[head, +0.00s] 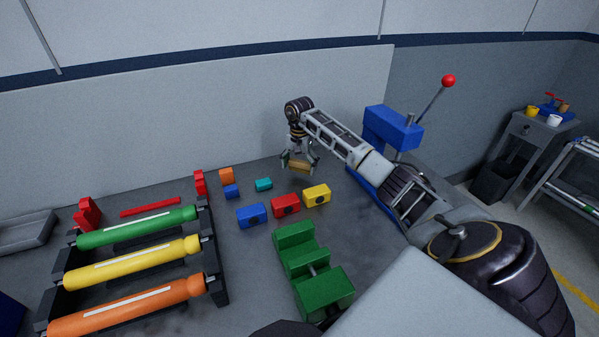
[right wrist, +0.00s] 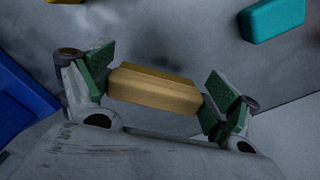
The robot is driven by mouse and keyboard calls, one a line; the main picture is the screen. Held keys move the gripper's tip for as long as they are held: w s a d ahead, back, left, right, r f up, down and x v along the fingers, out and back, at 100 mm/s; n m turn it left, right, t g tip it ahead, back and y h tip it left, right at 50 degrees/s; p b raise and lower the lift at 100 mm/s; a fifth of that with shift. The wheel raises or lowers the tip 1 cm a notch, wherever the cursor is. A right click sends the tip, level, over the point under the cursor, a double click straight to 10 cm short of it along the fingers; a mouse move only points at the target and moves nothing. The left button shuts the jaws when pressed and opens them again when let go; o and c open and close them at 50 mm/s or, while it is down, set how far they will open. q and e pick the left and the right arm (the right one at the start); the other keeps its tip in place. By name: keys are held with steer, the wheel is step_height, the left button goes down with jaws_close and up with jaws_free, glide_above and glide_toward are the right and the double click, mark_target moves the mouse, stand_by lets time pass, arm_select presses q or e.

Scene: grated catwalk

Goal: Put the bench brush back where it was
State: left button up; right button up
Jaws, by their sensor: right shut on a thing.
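My right gripper (head: 299,160) is near the back of the workbench (head: 240,285), close to the wall. It is shut on a tan, wood-coloured block-like piece, which looks like the bench brush (head: 299,167). In the right wrist view the brush (right wrist: 155,90) lies crosswise between the two green finger pads, gripped at its ends. No bristles can be made out. I cannot tell whether its underside touches the bench. My left gripper is not in view.
A teal block (head: 263,184) lies left of the right gripper; blue, red and yellow blocks (head: 316,195) lie nearer. A green vise-like fixture (head: 312,270) stands in front. A blue press (head: 392,128) with a red-knobbed lever stands right. Coloured rollers (head: 135,262) fill the left.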

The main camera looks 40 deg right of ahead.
steer(key=shift+f, duration=1.4)
steer(key=o, duration=0.8)
steer(key=shift+f, duration=0.1)
steer(key=shift+c, duration=0.2)
steer(key=shift+r, duration=0.6)
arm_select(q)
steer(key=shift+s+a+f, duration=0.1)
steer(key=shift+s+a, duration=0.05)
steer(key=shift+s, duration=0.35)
arm_select(e)
step_height(320, 180, up, 11)
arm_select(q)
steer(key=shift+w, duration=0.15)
